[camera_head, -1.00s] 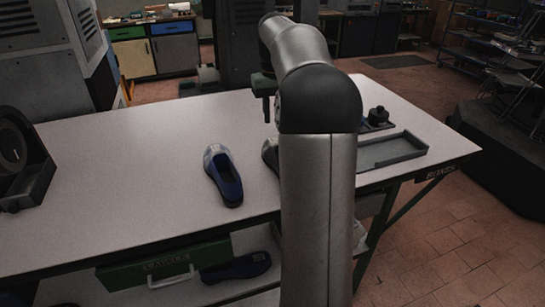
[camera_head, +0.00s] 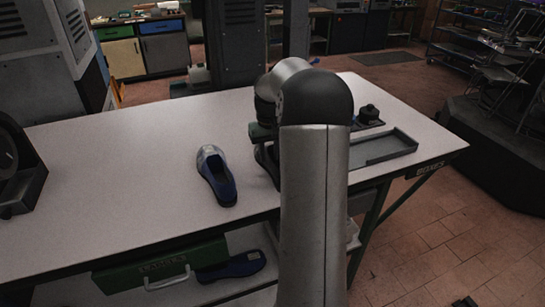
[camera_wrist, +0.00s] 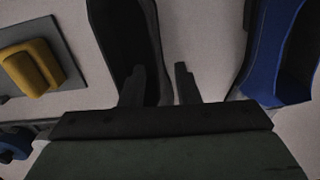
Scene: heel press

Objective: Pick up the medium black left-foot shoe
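A black shoe (camera_wrist: 151,48) lies below my gripper (camera_wrist: 159,78) in the wrist view, its dark opening facing up. The gripper is open and empty. Its left finger is over the shoe's opening and its right finger is outside the right side wall, with that wall between them. I cannot tell how deep the fingertips reach or whether they touch. In the head view my arm and gripper hide most of the black shoe. Its size and foot side are not readable.
A blue shoe (camera_head: 218,180) stands left of my gripper on the table (camera_head: 120,170); it also shows right in the wrist view (camera_wrist: 268,55). A yellow block (camera_wrist: 33,66) on a grey plate is left there. A grey tray (camera_head: 385,147) lies right. The table's left-centre is clear.

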